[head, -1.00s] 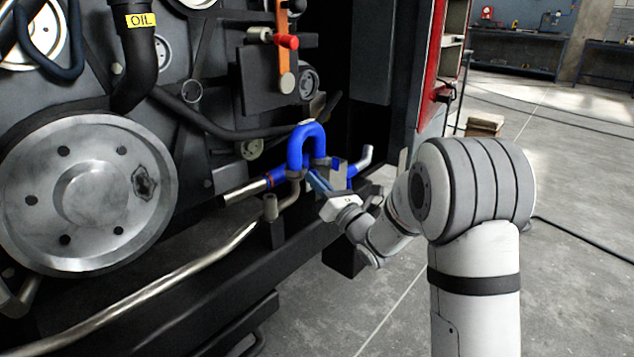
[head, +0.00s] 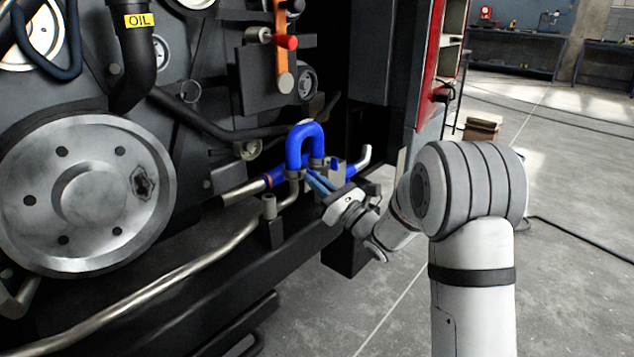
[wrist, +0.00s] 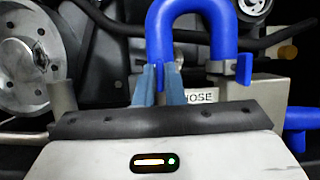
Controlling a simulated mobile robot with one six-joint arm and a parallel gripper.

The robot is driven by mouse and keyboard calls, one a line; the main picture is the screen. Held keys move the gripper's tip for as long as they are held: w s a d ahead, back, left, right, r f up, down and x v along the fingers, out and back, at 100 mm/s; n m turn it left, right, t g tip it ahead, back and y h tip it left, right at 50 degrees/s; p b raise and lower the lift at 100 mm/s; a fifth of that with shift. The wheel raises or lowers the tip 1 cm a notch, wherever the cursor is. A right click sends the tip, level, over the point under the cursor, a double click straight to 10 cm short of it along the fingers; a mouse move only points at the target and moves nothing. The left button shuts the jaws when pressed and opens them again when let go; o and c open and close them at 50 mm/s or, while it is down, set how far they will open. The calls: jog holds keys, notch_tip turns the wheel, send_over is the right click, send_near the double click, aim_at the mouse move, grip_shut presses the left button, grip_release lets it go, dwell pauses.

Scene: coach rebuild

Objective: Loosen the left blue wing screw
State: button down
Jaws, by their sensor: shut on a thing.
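A bright blue U-shaped hose (head: 305,134) stands on two pipe ends low on the engine, and it fills the top middle of the wrist view (wrist: 196,15). My gripper (head: 309,175) reaches the hose's base from the lower right. In the wrist view its two blue-grey fingers (wrist: 160,82) are closed around the left blue wing screw (wrist: 159,76), under the hose's left leg. Only a small blue part of that screw shows between the fingers. The right blue wing screw (wrist: 244,70) stands free beside the clamp on the right leg.
A block with a label reading "HOSE" (wrist: 199,97) sits behind the fingers. A blue pipe (wrist: 298,118) runs off to the right. A large metal pulley (head: 85,195) is at the left, with a long metal pipe (head: 165,290) below. Open floor lies to the right.

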jog(key=shift+f, duration=0.2)
jog(key=c, duration=1.6)
grip_release()
jog(key=shift+r, duration=0.15)
jog(key=shift+o, duration=0.2)
jog(key=p+v, duration=0.1)
jog(key=v, duration=0.7)
jog(key=shift+a+r, duration=0.1)
